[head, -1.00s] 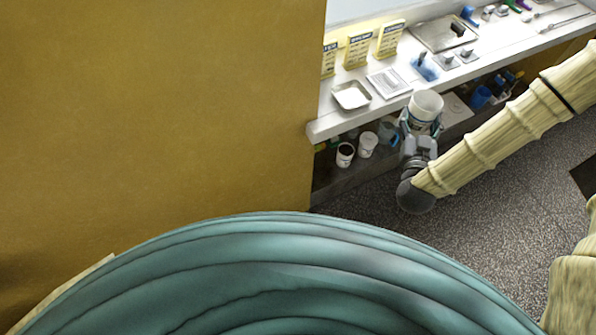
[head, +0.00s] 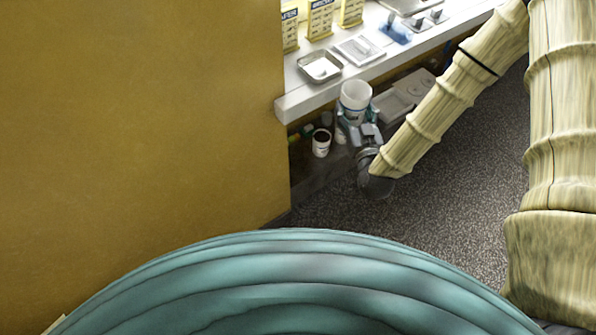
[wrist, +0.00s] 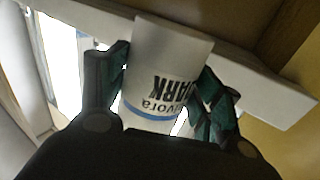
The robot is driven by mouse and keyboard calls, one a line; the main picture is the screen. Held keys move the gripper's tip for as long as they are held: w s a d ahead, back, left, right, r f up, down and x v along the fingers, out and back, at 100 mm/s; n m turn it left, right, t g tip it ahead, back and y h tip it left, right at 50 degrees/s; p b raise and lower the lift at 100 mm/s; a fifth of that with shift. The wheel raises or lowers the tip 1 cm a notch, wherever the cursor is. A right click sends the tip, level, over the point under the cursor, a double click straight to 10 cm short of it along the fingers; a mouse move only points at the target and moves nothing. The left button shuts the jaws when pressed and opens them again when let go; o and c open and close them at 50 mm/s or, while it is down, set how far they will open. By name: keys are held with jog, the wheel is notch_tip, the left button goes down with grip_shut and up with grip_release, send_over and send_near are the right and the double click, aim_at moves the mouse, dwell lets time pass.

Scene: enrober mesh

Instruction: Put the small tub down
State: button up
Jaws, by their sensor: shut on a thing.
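The small tub is white with dark lettering and a blue band. In the head view the tub (head: 356,94) is upright, its open top facing up, in front of the counter's front edge. My gripper (head: 357,118) is shut on it. In the wrist view the tub (wrist: 166,75) sits between the two green-padded fingers of my gripper (wrist: 165,95), and its printing appears upside down. The tub's lower part is hidden by the fingers and palm. I cannot see anything supporting it from below.
The white counter (head: 300,88) holds a metal tray (head: 320,67), a flat pale tray (head: 358,49), yellow cards (head: 320,19) and a blue object (head: 396,30). On the shelf below are a dark-topped white tub (head: 321,143) and pale trays (head: 392,106). A brown wall (head: 140,110) closes the left.

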jog(key=a+f+n+g+y+b, duration=0.2)
jog(key=a+f+n+y+b, duration=0.15)
jog(key=f+b, duration=1.7)
jog(key=a+f+n+g+y+b, duration=0.15)
jog(key=a+f+y+b, duration=0.3)
jog(key=f+b, duration=1.65)
jog(key=shift+t+h, duration=0.25)
jog(key=shift+h, duration=0.05)
jog(key=f+b+x, duration=0.1)
jog(key=b+x, duration=0.1)
jog(key=x, duration=0.3)
jog(key=w+d+b+x, duration=0.1)
jog(key=x, duration=0.4)
jog(key=d+f+b+x, duration=0.1)
jog(key=b+x, duration=0.1)
jog(key=x, duration=0.3)
jog(key=shift+w+a+f+b, duration=0.2)
jog(key=shift+w+f+b, duration=0.1)
jog(key=shift+w+f, duration=0.1)
jog(key=shift+w+a+f+b, duration=0.1)
jog(key=shift+w+f+b, duration=0.05)
jog(key=shift+f+b, duration=0.65)
jog(key=shift+w+f+b, duration=0.1)
jog(key=shift+f+b, duration=0.5)
jog(key=shift+f, duration=0.3)
jog(key=o, duration=1.2)
jog(key=shift+f, duration=0.1)
